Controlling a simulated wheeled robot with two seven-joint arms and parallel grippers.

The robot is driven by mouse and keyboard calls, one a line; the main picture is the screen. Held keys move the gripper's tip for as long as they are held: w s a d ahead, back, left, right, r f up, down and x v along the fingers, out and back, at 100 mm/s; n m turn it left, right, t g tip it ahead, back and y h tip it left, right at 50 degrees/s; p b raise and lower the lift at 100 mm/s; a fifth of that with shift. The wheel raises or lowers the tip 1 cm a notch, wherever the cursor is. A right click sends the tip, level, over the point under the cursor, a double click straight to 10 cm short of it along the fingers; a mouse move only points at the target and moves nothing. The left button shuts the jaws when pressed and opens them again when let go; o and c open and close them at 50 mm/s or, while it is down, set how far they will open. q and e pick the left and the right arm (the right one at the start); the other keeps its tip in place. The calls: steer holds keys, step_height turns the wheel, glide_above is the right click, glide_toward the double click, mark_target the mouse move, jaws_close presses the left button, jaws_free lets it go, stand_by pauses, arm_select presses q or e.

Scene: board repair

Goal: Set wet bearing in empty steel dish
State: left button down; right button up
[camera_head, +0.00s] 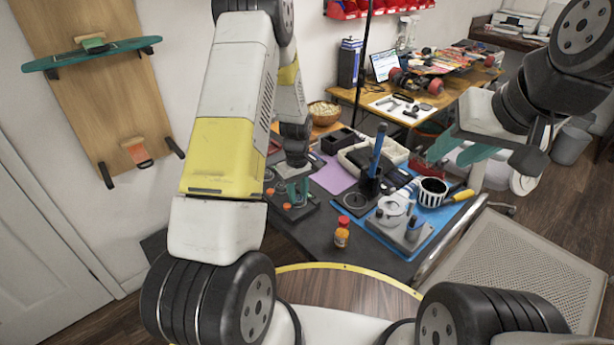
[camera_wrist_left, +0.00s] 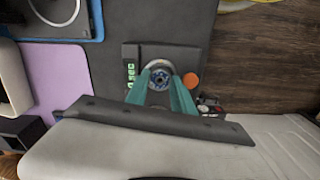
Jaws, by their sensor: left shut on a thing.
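My left gripper (camera_head: 297,190) points down over a small dark device at the table's left side. In the left wrist view its teal fingers (camera_wrist_left: 160,86) are shut on a small round bearing (camera_wrist_left: 159,77). A pale ring, apparently the rim of the device's round well, shows around the bearing; I cannot tell if the bearing is clear of it. My right gripper (camera_head: 460,152) is empty above the right of the table, its teal fingers apart.
The device (camera_wrist_left: 131,52) has a green display and an orange knob (camera_wrist_left: 190,80). An orange bottle (camera_head: 342,232) stands near the table's front.

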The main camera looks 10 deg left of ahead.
arm_select(q)
steer(key=shift+s+f, duration=0.1)
steer(key=shift+f, duration=0.15)
stand_by(0.8)
steer(key=c, duration=1)
jaws_free()
steer(key=c, duration=0.3)
steer(key=shift+o, duration=1.2)
steer(key=shift+r, duration=3.6)
